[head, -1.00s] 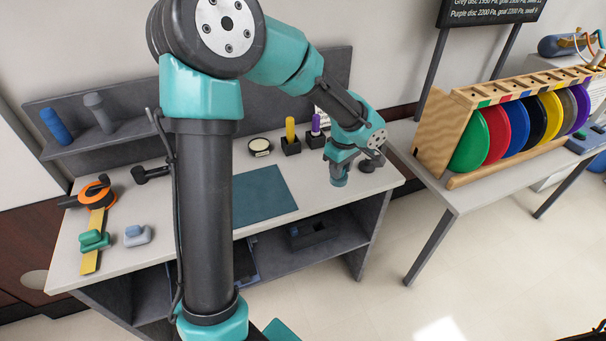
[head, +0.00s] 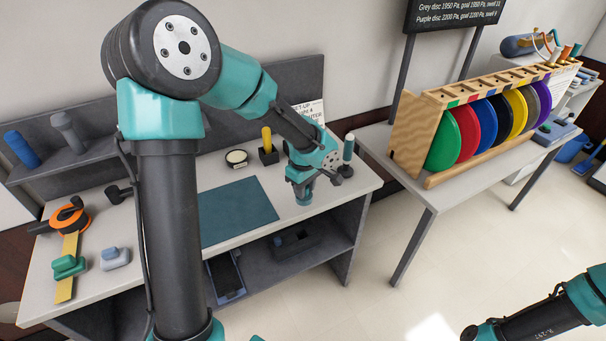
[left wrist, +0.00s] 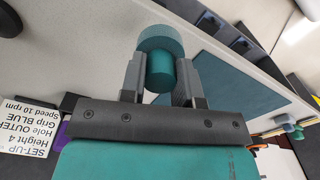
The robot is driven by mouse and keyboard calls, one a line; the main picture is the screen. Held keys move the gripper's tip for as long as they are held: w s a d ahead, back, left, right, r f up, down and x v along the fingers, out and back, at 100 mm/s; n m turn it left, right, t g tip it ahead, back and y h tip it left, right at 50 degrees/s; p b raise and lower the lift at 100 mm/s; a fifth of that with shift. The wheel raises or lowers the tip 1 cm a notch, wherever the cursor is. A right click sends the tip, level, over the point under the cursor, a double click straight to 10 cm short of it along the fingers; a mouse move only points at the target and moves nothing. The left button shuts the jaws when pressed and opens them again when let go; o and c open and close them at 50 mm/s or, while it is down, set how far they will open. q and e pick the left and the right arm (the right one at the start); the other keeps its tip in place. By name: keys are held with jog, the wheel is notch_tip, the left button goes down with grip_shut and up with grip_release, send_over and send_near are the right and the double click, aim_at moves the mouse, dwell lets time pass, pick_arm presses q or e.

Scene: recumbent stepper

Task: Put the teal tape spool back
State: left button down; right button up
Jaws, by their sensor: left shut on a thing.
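The teal tape spool (left wrist: 160,40), a short wide disc on a narrower teal body, is between the fingers of my left gripper (left wrist: 160,82) in the left wrist view. The gripper is shut on it and holds it over the pale bench top. In the head view my left gripper (head: 303,187) points down near the bench's right front edge, with teal showing at its tip. A teal upright post (head: 348,148) on a round dark base stands just behind and right of it. My right gripper is out of view; only its arm shows at the lower right.
A dark teal mat (head: 238,212) lies left of the gripper. A setup sheet (left wrist: 30,122) is near. A disc rack (head: 420,130) stands right on another table.

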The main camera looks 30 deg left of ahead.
pick_arm(q)
jog(key=w+a, duration=0.2)
jog(key=w, duration=0.1)
jog(key=w+a, duration=0.2)
jog(key=w, duration=0.1)
jog(key=w+a+f, duration=0.1)
jog(key=w, duration=0.2)
jog(key=shift+w+a, duration=0.2)
jog(key=shift+a, duration=0.2)
jog(key=shift+w+a, duration=0.15)
jog(key=shift+w, duration=0.05)
jog(key=shift+w+a+f, duration=0.1)
jog(key=shift+w+f, duration=0.05)
jog(key=shift+f, duration=1.7)
jog(key=shift+f, duration=0.15)
jog(key=c, duration=0.8)
grip_release()
jog(key=shift+c, duration=0.2)
